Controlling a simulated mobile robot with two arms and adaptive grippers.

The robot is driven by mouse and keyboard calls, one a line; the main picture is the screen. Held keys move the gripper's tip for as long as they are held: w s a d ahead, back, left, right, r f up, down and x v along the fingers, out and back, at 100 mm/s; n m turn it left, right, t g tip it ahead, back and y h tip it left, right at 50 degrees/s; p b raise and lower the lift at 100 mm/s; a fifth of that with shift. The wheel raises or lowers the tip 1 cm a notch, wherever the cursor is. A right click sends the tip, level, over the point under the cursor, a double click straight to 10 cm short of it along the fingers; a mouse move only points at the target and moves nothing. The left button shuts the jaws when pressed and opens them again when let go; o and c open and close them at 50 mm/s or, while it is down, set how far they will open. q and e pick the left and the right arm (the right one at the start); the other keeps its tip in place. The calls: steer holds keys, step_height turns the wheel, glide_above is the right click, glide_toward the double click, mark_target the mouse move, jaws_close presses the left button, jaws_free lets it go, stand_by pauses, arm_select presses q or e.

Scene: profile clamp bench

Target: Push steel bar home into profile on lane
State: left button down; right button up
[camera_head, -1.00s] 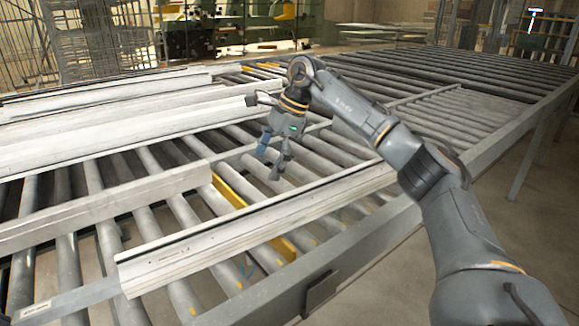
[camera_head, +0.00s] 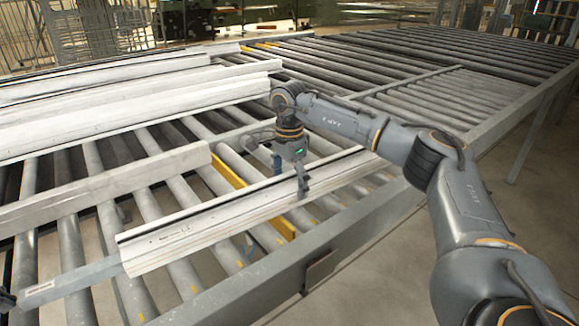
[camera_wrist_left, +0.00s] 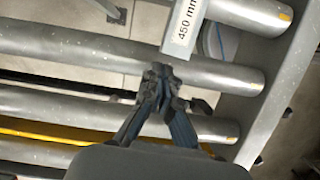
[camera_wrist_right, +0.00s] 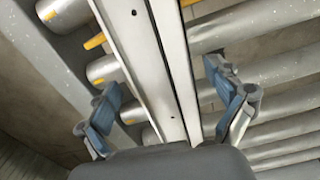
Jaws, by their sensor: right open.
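The steel bar (camera_head: 70,284) is a flat grey bar sticking out of the near left end of the pale profile (camera_head: 215,221) on the front lane. Its end shows a "450 mm" label (camera_wrist_left: 186,28) in the left wrist view. My left gripper (camera_wrist_left: 158,77) has its fingertips together, empty, just off that labelled end; in the head view only a dark bit of it (camera_head: 5,299) shows at the left edge. My right gripper (camera_head: 303,187) is over the profile; in the right wrist view its open fingers (camera_wrist_right: 160,85) stand either side of the profile (camera_wrist_right: 150,45), with gaps.
Another pale beam (camera_head: 100,190) lies behind the front lane, and several long white profiles (camera_head: 130,105) lie farther back left. Yellow strips (camera_head: 228,168) sit between the rollers. The bench's front rail (camera_head: 345,245) runs along the near side. The rollers at the back right are bare.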

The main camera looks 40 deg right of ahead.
mark_target(71, 273)
steer(key=shift+f, duration=0.9)
steer(key=shift+c, duration=0.3)
steer(key=c, duration=1.8)
arm_select(q)
steer(key=shift+s+d, duration=0.15)
steer(key=shift+d, duration=1.35)
steer(key=shift+s+d, duration=0.1)
steer(key=shift+d, duration=1.4)
arm_select(e)
steer(key=shift+c, duration=0.2)
arm_select(q)
steer(key=shift+s+d, duration=0.2)
steer(key=shift+d, duration=2.8)
